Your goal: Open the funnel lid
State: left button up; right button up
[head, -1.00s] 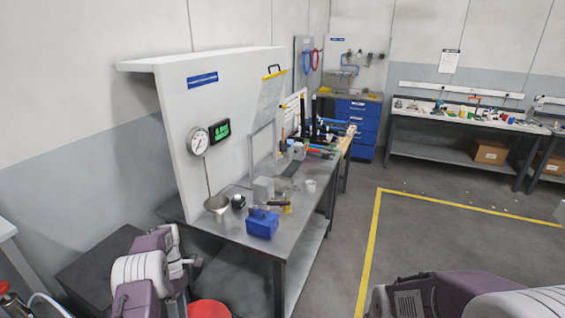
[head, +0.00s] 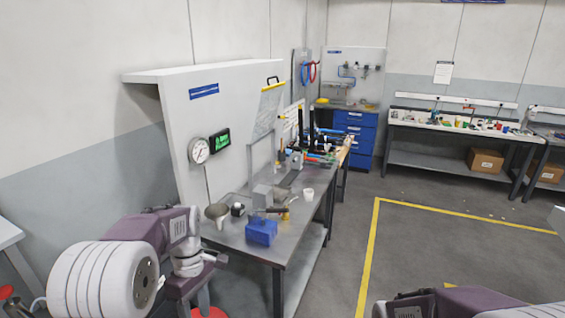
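The grey funnel (head: 217,211) stands at the near left end of the grey workbench (head: 240,238), close to the upright panel. It looks like a round, shallow bowl from here; whether its lid is open or shut is too small to tell. My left arm reaches in from the lower left. Its wrist end (head: 188,262) hangs beside the bench's near left corner, lower in the picture than the funnel and apart from it. The fingers cannot be made out. Of my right arm only a link shows at the bottom right; its gripper is out of view.
A blue box (head: 261,231), a small black item (head: 237,209), a grey block (head: 262,196) and a white cup (head: 308,194) stand on the bench. A gauge (head: 198,150) and a green display (head: 220,140) hang on the panel. The floor right of the bench is clear.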

pick_arm(q)
jog(key=s+d+f+m+t, duration=0.2)
jog(key=s+f+m+t, duration=0.2)
jog(key=s+m, duration=0.6)
notch_tip(320, 180, down, 2)
jog(key=m, duration=0.3)
jog(key=shift+d+m, duration=0.3)
jog(key=shift+d, duration=0.05)
jog(key=shift+s, duration=0.15)
